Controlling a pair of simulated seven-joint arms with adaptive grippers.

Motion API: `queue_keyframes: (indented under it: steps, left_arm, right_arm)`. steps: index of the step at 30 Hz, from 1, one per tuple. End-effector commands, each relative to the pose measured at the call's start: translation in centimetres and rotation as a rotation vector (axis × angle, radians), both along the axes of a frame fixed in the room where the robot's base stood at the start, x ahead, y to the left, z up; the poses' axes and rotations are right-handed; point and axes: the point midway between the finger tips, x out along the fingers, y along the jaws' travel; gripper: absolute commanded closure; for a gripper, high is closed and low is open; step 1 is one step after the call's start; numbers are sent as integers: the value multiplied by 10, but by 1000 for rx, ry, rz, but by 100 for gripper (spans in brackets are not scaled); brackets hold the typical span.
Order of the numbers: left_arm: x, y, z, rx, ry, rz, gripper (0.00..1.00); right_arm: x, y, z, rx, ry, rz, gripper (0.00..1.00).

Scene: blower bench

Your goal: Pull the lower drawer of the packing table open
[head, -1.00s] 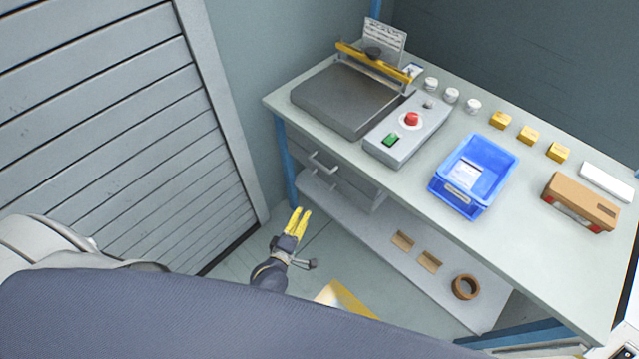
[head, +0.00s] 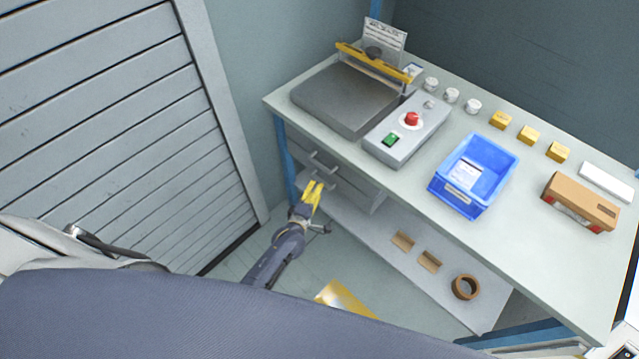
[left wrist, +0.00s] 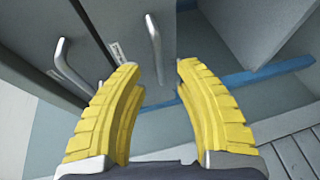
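The packing table (head: 500,245) has two stacked grey drawers at its left end, and both look closed. A bar handle (left wrist: 154,48), seemingly the lower drawer's, stands just beyond the fingertips, in line with the gap. Another handle (left wrist: 66,66) is farther left. My right gripper is not in view.
A blue table leg (head: 287,160) stands just left of the drawers. A lower shelf (head: 385,235) with cardboard pieces and a brown tape roll (head: 466,287) runs below and right. A slatted shutter (head: 120,130) is at the left. Open floor lies in front.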

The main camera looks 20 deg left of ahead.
Motion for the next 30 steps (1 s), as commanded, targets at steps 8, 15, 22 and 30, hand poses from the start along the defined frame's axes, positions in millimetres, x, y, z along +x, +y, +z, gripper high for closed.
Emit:
queue_keyframes:
  steps: [8, 15, 22, 30]
  left_arm:
    - [30, -2, -6, 0, 0, -1, 68]
    - [41, -3, -7, 0, 0, -1, 68]
    - [42, -3, -8, 0, 0, -1, 68]
    - [42, -3, -7, 0, 0, 0, 81]
  right_arm:
    - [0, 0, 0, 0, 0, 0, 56]
    - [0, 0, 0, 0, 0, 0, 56]
    - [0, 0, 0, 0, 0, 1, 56]
    - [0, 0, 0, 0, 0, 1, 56]
